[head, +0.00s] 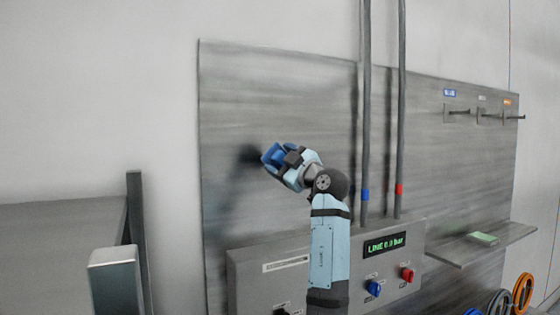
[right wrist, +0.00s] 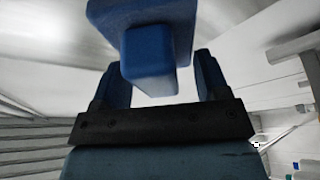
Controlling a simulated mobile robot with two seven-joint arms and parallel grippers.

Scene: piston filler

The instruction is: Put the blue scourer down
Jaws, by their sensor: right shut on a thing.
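The blue scourer (right wrist: 158,50) is a blue block with a smaller blue grip part facing the wrist camera. In the right wrist view the grip part sits between the two fingers of my right gripper (right wrist: 160,78), which is shut on it. In the head view my right gripper (head: 273,156) is raised in front of the grey back panel, with the blue scourer at its tip, partly hidden by the fingers. A dark shadow lies on the panel just left of it. My left gripper is in neither view.
Two vertical pipes (head: 365,110) run right of the gripper.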

